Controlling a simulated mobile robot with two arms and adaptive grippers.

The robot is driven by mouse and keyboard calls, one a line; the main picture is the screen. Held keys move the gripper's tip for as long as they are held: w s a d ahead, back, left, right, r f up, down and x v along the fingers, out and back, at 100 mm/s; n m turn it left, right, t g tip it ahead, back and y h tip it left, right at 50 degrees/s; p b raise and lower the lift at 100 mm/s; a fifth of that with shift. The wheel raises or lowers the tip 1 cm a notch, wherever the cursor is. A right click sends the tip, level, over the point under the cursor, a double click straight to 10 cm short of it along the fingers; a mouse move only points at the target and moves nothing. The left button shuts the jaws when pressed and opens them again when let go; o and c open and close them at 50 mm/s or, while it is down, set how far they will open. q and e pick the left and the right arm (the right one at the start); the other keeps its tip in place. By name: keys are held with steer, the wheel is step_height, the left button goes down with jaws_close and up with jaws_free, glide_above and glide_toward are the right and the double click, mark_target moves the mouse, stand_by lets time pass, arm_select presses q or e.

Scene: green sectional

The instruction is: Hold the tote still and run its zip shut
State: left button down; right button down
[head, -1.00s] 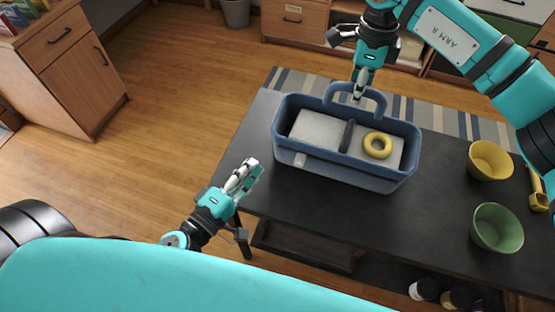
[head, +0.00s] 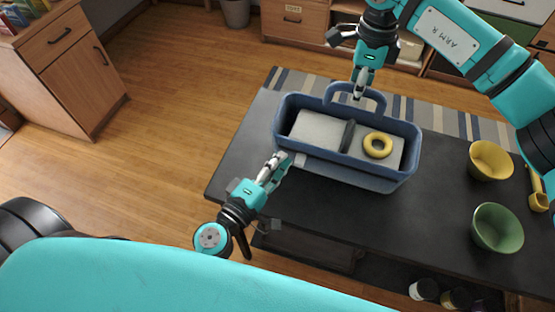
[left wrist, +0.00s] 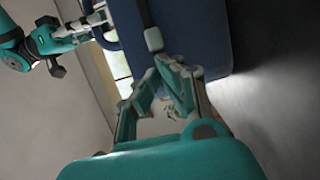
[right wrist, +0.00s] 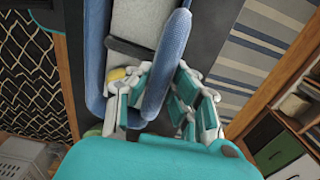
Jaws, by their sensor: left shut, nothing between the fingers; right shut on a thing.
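The blue tote (head: 345,168) stands on the dark table, its top open over a pale grey inside with a dark bar across it and a yellow ring (head: 377,145). A small pale grey tab (head: 300,160), perhaps the zip pull, sits at the near side left of centre; it also shows in the left wrist view (left wrist: 153,39). My right gripper (head: 359,94) is shut on the tote's far handle (right wrist: 167,65). My left gripper (head: 279,158) is shut and empty just left of the tab, with a small gap in the left wrist view (left wrist: 168,72).
A yellow bowl (head: 490,161) and a green bowl (head: 497,228) stand on the table (head: 400,220) right of the tote, with a yellow scoop-like thing (head: 538,200) at the right edge. The table front between tote and green bowl is clear.

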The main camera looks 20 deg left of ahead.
arm_select(q)
steer(key=d, duration=0.8)
steer(key=shift+s+d, duration=0.1)
steer(key=shift+d, duration=0.05)
